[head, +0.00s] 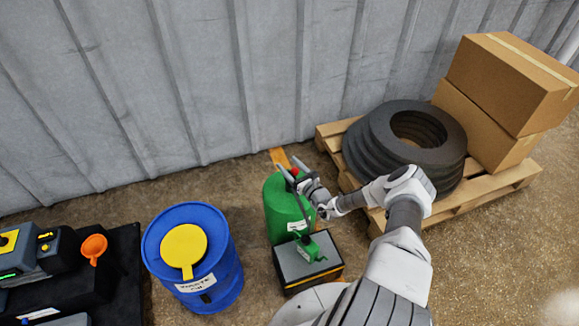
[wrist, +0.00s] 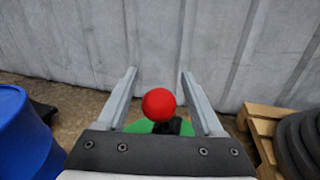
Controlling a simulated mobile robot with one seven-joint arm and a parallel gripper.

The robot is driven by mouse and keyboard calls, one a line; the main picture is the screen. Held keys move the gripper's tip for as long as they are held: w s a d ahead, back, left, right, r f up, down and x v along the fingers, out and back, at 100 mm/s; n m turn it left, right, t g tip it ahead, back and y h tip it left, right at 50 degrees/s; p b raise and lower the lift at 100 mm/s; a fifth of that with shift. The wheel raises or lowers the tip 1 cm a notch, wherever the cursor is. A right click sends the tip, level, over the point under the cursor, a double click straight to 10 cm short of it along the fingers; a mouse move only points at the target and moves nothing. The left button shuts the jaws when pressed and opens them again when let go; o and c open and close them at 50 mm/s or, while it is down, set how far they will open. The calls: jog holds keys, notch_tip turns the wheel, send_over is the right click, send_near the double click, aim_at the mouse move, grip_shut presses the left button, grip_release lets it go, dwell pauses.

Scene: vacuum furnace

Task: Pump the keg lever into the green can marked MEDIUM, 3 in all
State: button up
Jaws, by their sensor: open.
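The green keg (head: 284,212) stands on the floor by the wall, with a white label on its front. Its lever ends in a red ball knob (head: 295,171), which also shows in the wrist view (wrist: 158,102). My gripper (head: 289,165) is open at the top of the keg. In the wrist view its two fingers (wrist: 158,74) stand on either side of the red knob, with gaps on both sides. A small green can (head: 311,250) sits on a grey-topped box in front of the keg; its marking is too small to read. Much of the lever is hidden.
A blue waste drum (head: 222,275) with a yellow lid stands left of the keg. A black bench (head: 118,270) with devices and an orange funnel (head: 94,246) is at far left. A wooden pallet (head: 502,181) with tyres and cardboard boxes (head: 515,75) is at right.

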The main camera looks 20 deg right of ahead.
jog(key=shift+c, duration=0.2)
grip_shut()
dwell(1.1)
